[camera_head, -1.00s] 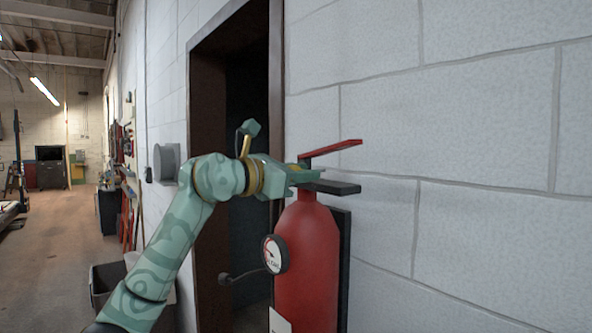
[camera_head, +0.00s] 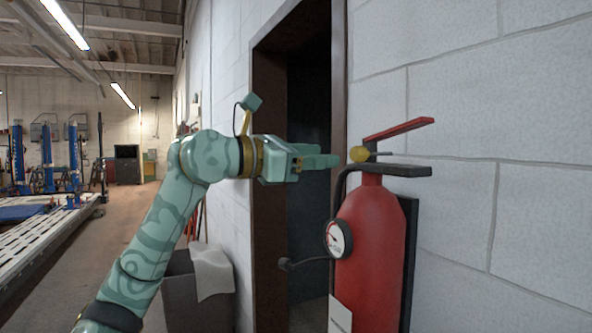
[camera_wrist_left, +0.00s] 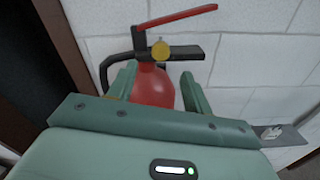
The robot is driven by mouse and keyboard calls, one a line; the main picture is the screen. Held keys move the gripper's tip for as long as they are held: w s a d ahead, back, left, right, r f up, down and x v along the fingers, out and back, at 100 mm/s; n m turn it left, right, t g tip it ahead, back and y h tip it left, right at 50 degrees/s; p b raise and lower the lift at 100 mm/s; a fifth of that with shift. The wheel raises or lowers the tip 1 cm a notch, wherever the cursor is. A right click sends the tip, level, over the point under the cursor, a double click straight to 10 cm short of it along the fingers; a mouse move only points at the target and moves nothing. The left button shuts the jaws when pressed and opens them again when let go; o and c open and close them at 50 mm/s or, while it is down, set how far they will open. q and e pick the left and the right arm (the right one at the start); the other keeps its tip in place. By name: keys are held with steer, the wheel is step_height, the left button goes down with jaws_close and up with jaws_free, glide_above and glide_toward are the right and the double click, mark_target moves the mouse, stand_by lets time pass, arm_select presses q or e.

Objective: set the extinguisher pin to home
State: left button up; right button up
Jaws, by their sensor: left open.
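The red extinguisher (camera_head: 370,240) stands upright against the wall, with a red lever (camera_head: 400,129) above a black handle (camera_head: 400,170). The pin (camera_head: 358,154) has a yellow round head and a thin grey rod lying level between lever and handle; I cannot tell how deep it sits. In the left wrist view the yellow head (camera_wrist_left: 161,49) faces me, just beyond the fingertips. My left gripper (camera_head: 338,161) is open, to the left of the pin and a little apart from it. Its fingers (camera_wrist_left: 158,76) are spread with nothing between them. My right gripper is not in view.
A round gauge (camera_head: 339,238) and a black hose (camera_head: 300,263) are on the extinguisher's left side. A dark doorway (camera_head: 308,150) opens behind my gripper. A grey bin (camera_head: 190,290) stands lower left. The block wall (camera_head: 500,130) is close behind the extinguisher.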

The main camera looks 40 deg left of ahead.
arm_select(q)
steer(key=b+v, duration=0.1)
steer(key=v, duration=0.3)
stand_by(0.4)
